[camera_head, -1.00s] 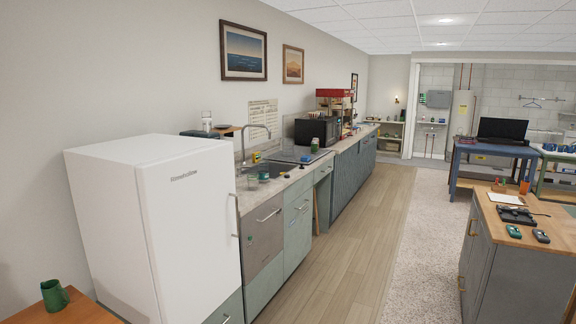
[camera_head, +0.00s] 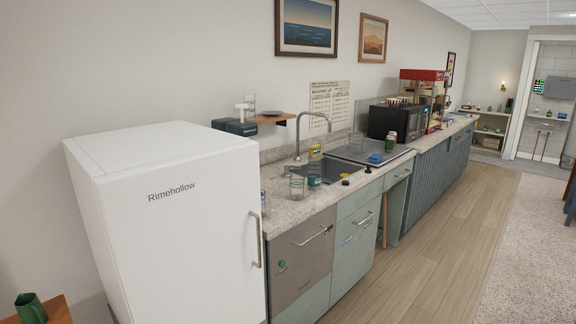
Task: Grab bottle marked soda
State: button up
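No bottle with a readable soda marking shows. A small green and dark container (camera_head: 390,141), perhaps a can or jar, stands on the counter in front of the microwave; its label is too small to read. A yellow and green bottle (camera_head: 315,152) stands behind the sink, label also unreadable. Tiny bottle-like items (camera_head: 489,108) stand on a far shelf, too small to tell apart. The white fridge (camera_head: 165,215) marked Rimehollow is shut, so its inside is hidden. My gripper is not in view.
The wood floor (camera_head: 430,245) is clear.

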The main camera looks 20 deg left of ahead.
aim_at(314, 157)
jog(key=u, duration=0.8)
jog(key=i, duration=1.2)
jog(key=u, duration=0.85)
